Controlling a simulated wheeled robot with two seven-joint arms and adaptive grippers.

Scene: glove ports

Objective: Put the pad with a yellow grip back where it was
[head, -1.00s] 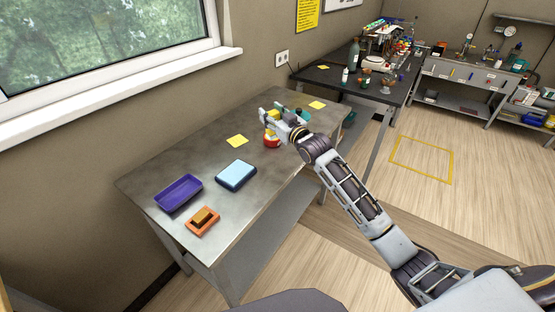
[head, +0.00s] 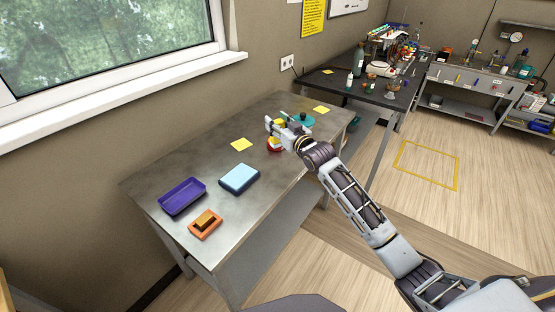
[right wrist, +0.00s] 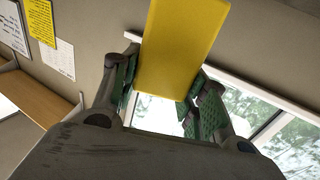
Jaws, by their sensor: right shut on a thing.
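The pad with a yellow grip is in my right gripper (head: 276,124). Its yellow grip (right wrist: 181,45) fills the space between the green finger pads in the right wrist view. In the head view, a red part (head: 274,147) shows just below the fingers, over or on the metal table (head: 190,150); I cannot tell whether it touches the top. My left gripper is not in view.
A teal object (head: 303,119) stands close behind my right gripper. A light blue block (head: 239,179), a purple tray (head: 182,197) and an orange pad with a brown grip (head: 205,224) are on the near part of the table. A dark bench (head: 355,88) with lab items stands beyond.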

